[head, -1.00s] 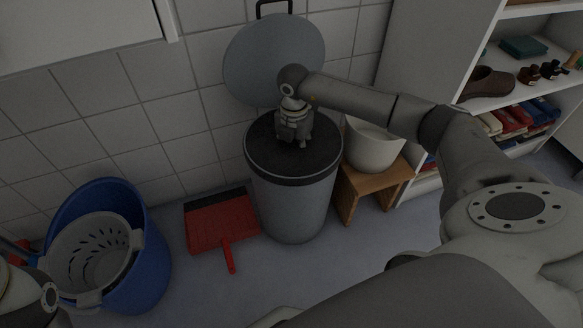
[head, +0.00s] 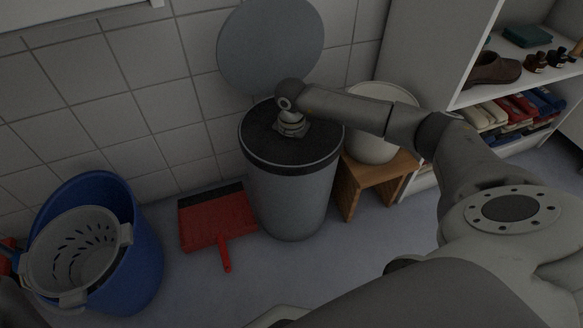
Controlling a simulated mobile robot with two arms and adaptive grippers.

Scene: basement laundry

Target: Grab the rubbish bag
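The rubbish bag (head: 262,142) shows as a dark surface across the top of a grey round bin, with a black band folded around the rim. My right arm reaches in from the right, and my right gripper (head: 291,129) points down at the middle of the bag. Only its upper part shows. Its fingers are hidden below the dark surface, so I cannot see whether they hold the bag. My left gripper is not in view.
The bin (head: 292,200) stands on the floor, its round lid (head: 268,45) raised behind. A red dustpan (head: 219,220) and a blue bucket (head: 140,262) with a grey basket (head: 75,255) are left. A white pot (head: 372,145) on a wooden stool (head: 352,190) and a shelf (head: 480,95) are right.

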